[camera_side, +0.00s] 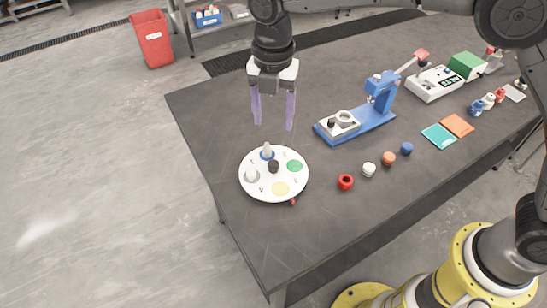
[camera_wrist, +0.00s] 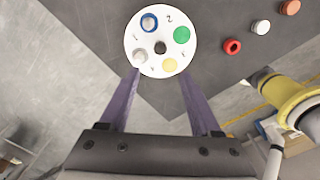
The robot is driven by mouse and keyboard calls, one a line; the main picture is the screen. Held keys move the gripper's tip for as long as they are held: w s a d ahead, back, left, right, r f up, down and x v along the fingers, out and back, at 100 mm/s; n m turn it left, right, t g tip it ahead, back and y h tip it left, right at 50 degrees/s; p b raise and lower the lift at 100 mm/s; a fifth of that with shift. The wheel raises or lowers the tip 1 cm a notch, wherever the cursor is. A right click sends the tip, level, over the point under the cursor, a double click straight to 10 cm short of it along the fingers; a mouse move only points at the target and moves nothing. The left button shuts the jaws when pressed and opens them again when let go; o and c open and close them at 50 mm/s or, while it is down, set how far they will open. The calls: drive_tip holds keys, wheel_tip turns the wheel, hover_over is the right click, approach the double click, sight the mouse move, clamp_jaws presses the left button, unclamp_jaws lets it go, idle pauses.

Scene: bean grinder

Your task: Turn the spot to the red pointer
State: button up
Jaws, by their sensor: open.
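A round white turntable disc (camera_side: 262,192) lies on the table with a dark knob (camera_side: 273,167) at its middle. It carries a green spot (camera_side: 294,166), a yellow spot (camera_side: 280,188), a blue spot (camera_side: 267,157) with a pale peg on it, and a whitish spot with a pale peg (camera_side: 251,174). Small marks lie between the spots. The red pointer (camera_side: 293,202) shows at the disc's front edge, nearest the yellow spot; I cannot make it out in the wrist view. My gripper (camera_side: 273,125) is open and empty, above and behind the disc, fingers pointing down, apart from it.
A blue press stand (camera_side: 365,120) stands to the right. Red (camera_side: 346,182), white (camera_side: 369,170), orange (camera_side: 389,159) and blue (camera_side: 407,148) small round pieces form a row right of the disc. Teal (camera_side: 438,136) and orange (camera_side: 457,125) squares lie farther right. The table's left edge is close to the disc.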

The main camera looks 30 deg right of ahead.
sight(273, 163)
wheel_tip(273, 163, down, 14)
drive_tip(key=shift+r, duration=0.1)
idle(0.5)
clamp_jaws()
idle(0.3)
idle(1.1)
